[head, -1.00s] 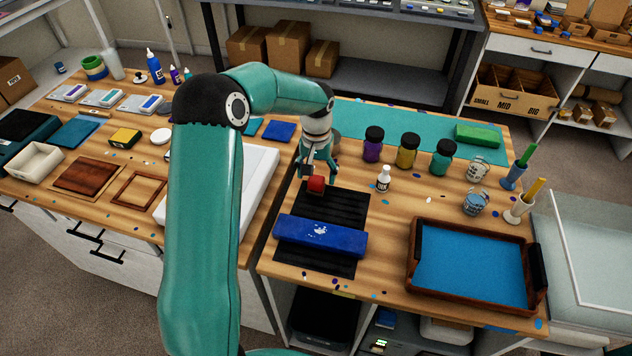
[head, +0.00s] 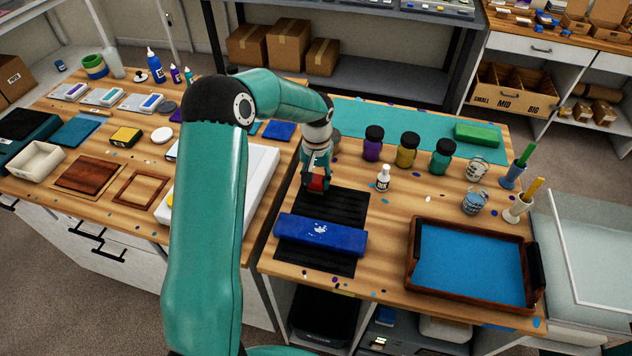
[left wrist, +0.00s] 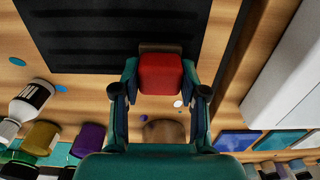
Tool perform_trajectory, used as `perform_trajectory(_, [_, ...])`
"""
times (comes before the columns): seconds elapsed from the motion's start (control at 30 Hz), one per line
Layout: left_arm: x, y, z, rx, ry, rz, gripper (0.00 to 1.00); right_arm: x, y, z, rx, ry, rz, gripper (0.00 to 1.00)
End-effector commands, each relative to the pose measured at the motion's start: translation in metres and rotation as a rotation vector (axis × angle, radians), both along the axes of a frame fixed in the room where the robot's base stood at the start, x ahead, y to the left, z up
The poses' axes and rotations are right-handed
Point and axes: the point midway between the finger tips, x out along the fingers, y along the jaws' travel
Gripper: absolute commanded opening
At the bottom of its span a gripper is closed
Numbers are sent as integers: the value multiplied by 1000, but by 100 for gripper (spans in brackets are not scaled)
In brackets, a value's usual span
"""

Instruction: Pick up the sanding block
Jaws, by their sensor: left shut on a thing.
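The sanding block (head: 317,184) is a small red block with a brown edge, at the far left end of the black ribbed mat (head: 345,207). My left gripper (head: 318,180) comes down over it from above and is shut on it. In the left wrist view the red block (left wrist: 160,74) sits between the two fingers, one on each side. I cannot tell whether the block still touches the mat. My right gripper is not in view.
A long blue block (head: 320,235) lies across the mat in front. A white bottle (head: 383,180) stands to the right, with several dark-lidded jars behind. A wooden tray with a blue bottom (head: 470,262) is at the front right. A white slab (head: 262,175) lies left.

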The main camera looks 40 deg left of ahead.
Motion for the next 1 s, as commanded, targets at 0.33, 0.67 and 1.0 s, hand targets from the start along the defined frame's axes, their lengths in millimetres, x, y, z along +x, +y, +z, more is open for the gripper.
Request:
perform_trajectory(0.33, [1, 1, 14, 2, -2, 0, 9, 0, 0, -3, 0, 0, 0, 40])
perform_trajectory(0.67, [1, 1, 79, 4, -9, 1, 9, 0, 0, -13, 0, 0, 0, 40])
perform_trajectory(1.0, [1, 1, 167, 2, -5, 1, 9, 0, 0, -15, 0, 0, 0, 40])
